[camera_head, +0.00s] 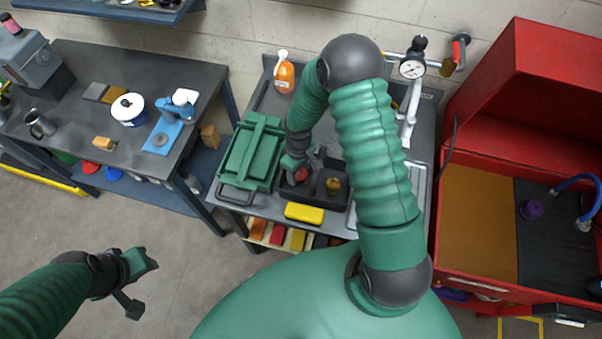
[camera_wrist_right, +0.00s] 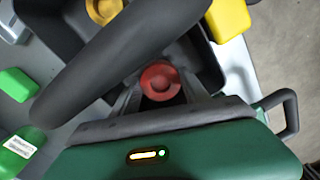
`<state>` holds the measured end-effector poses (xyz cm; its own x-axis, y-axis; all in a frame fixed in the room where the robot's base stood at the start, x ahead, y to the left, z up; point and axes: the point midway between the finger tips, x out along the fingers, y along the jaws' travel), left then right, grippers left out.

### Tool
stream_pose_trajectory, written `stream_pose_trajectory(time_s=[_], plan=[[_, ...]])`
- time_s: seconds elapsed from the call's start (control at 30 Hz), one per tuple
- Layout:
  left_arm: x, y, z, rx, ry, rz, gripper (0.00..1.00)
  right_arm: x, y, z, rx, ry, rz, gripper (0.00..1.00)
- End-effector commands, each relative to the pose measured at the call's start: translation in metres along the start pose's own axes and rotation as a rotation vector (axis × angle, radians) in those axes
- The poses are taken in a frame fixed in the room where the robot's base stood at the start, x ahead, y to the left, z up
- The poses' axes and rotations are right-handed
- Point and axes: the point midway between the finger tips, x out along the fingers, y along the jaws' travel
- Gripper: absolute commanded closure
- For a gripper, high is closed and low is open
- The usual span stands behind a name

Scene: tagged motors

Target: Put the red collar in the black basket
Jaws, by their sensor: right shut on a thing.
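The red collar (camera_head: 300,174) is between the fingers of my right gripper (camera_head: 294,166), over the left part of the black basket (camera_head: 291,196). In the right wrist view the red collar (camera_wrist_right: 160,82) is round with a dark centre, and the right gripper (camera_wrist_right: 162,92) is shut on it. The dark basket walls (camera_wrist_right: 208,62) surround it there; I cannot tell whether the collar touches the floor. A brass-coloured part (camera_head: 333,184) sits in the right part of the basket. My left gripper (camera_head: 142,284) is open and empty, over the floor at lower left.
A green case (camera_head: 250,155) stands left of the basket, and a yellow block (camera_head: 304,213) lies in front. An orange bottle (camera_head: 284,75) stands behind. A red cabinet (camera_head: 477,160) is at the right, a dark workbench (camera_head: 75,120) at the left.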

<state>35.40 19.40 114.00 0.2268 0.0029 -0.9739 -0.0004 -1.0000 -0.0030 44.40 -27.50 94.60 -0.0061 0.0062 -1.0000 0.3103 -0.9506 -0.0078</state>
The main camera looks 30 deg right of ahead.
Motion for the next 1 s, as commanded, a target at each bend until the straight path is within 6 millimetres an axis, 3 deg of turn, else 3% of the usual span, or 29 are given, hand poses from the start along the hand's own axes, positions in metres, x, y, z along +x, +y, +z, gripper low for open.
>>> stream_pose_trajectory(time_s=[0.17, 0.43, 0.47, 0.5, 0.6, 0.87, 1.0], plan=[[-0.006, 0.000, -0.002, 0.000, 0.000, 0.000, 0.64, 0.024, 0.001, 0.001, 0.001, -0.002, -0.001, 1.00], [-0.003, 0.000, -0.001, 0.000, 0.000, 0.000, 0.64, 0.027, 0.001, 0.001, 0.002, 0.000, -0.001, 1.00], [-0.004, 0.000, -0.001, 0.000, 0.000, 0.000, 0.64, 0.026, 0.001, 0.001, 0.002, -0.001, -0.001, 0.43], [-0.004, 0.000, -0.001, 0.000, 0.000, 0.000, 0.64, 0.026, 0.001, 0.001, 0.002, -0.001, -0.001, 0.38], [-0.004, 0.000, -0.001, 0.000, 0.000, 0.000, 0.64, 0.026, 0.001, 0.001, 0.002, -0.001, -0.001, 0.25], [-0.004, 0.000, -0.001, 0.000, 0.000, 0.000, 0.64, 0.025, 0.001, 0.001, 0.002, -0.001, -0.001, 0.25], [-0.002, 0.000, -0.001, 0.000, 0.000, 0.000, 0.64, 0.016, 0.002, -0.001, 0.003, 0.002, 0.001, 0.25]])
